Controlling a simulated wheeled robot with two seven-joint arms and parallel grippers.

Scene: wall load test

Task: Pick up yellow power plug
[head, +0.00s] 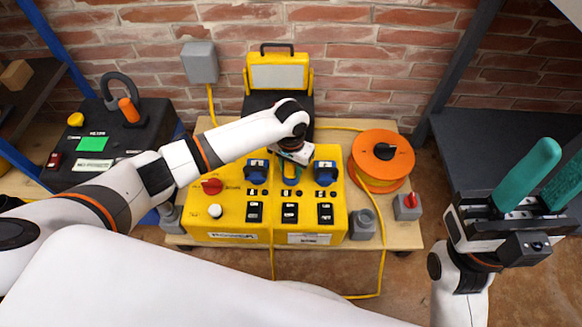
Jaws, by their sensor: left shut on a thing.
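My left gripper (292,173) reaches down over the middle of the yellow power box (225,226), between two blue sockets (257,171).
The box stands on a wooden board (408,238) with an orange cable reel (381,148), a yellow floodlight (278,75) and a grey box with a red switch (407,207). A yellow cable (381,265) loops off the front. Brick wall behind.

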